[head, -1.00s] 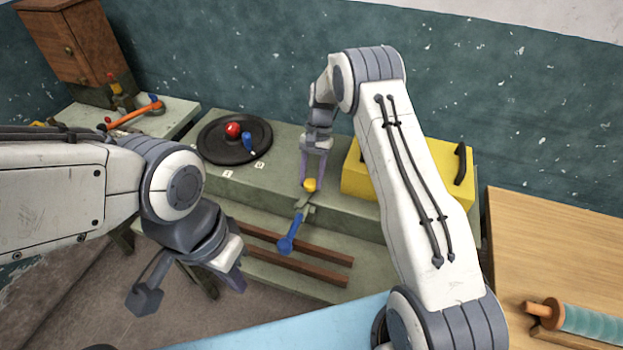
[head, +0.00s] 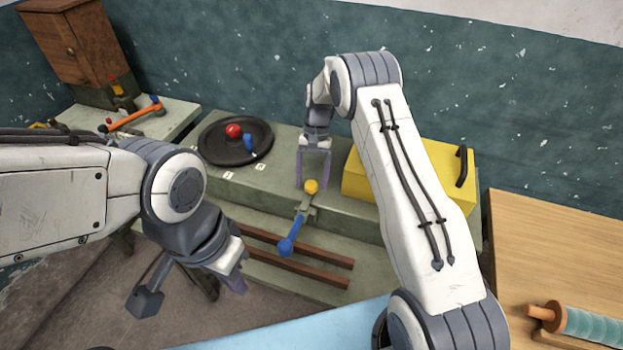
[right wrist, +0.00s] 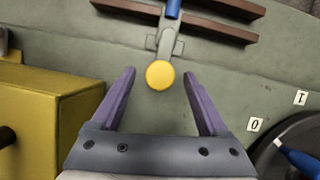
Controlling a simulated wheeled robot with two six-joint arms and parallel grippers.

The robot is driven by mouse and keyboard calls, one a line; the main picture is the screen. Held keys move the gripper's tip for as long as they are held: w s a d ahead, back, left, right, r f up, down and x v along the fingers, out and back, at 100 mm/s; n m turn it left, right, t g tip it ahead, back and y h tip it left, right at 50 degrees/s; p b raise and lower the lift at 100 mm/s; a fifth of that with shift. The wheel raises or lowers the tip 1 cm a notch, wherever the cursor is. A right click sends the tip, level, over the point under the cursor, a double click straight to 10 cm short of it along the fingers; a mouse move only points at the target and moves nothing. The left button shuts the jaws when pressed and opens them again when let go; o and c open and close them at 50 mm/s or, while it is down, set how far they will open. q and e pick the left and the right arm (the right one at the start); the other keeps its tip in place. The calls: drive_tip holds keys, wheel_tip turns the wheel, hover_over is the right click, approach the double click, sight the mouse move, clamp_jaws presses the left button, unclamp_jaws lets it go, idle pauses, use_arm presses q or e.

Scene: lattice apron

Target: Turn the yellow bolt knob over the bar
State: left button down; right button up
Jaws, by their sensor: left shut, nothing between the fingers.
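The yellow bolt knob (head: 311,187) is a small ball at the upper end of a grey-green bolt piece (head: 305,204) near the bench's front edge. A blue round-ended handle (head: 287,246) extends from that piece toward me. My right gripper (head: 312,185) is open. In the right wrist view, the knob (right wrist: 160,75) shows between the spread purple fingertips (right wrist: 159,73), with a gap on each side. Which part is the bar, I cannot tell. My left gripper (head: 238,286) is shut and empty, off to the left in front of the bench.
A black round plate (head: 215,155) carries a red knob (head: 233,131) and a blue knob, with small number tags nearby. A yellow box (head: 425,170) with a black handle stands right of my right gripper. Brown rails (head: 300,272) run below the blue handle.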

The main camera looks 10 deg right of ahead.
drive_tip(key=shift+w+r, duration=0.15)
drive_tip(key=shift+r, duration=0.15)
drive_tip(key=b+v, duration=0.2)
drive_tip(key=v, duration=0.7)
drive_tip(key=shift+r, duration=0.4)
drive_tip(key=shift+d, duration=0.15)
